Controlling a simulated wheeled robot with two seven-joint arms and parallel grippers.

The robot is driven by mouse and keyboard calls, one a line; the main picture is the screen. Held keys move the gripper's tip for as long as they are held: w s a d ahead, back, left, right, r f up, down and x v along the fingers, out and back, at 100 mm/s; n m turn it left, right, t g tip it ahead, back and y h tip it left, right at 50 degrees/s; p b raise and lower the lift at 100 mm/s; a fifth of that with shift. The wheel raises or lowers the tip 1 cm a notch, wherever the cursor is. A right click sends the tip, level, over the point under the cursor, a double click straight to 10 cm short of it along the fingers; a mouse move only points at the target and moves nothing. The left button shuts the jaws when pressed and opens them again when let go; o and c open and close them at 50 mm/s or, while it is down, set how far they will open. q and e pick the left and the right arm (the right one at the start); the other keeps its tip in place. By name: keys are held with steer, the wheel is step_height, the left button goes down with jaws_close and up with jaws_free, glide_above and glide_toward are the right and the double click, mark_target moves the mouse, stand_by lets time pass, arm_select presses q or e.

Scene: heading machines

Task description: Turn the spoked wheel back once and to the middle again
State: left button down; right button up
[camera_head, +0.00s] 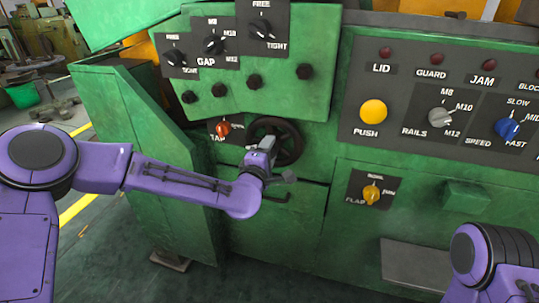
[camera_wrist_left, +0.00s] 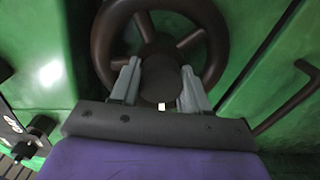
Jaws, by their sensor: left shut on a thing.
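The spoked wheel (camera_head: 291,141) is dark brown and sits on the front of the green machine, low in the middle of the head view. In the left wrist view the wheel (camera_wrist_left: 213,62) shows its rim, several spokes and a round hub (camera_wrist_left: 160,80). My left gripper (camera_head: 268,146) is at the wheel; in the wrist view its two grey fingers (camera_wrist_left: 160,88) stand on either side of the hub and are shut on it. The left arm hides part of the wheel's lower left in the head view. My right gripper is not in view; only part of my right arm shows at lower right.
A red-orange knob (camera_head: 223,129) sits just left of the wheel. A dark bar handle (camera_wrist_left: 290,100) is to the right of the wheel in the wrist view. A yellow knob (camera_head: 371,194) and a yellow push button (camera_head: 373,112) are further right. Black knobs (camera_head: 254,82) are above.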

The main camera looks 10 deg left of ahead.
arm_select(q)
steer(key=shift+a+f+n+b, duration=0.1)
steer(key=shift+n+b, duration=0.2)
steer(key=shift+n, duration=0.5)
steer(key=c, duration=0.5)
jaws_free()
steer(key=shift+c, duration=0.2)
steer(key=s+a, duration=0.1)
steer(key=s, duration=0.9)
steer(key=shift+s+b, duration=0.25)
steer(key=shift+b, duration=0.05)
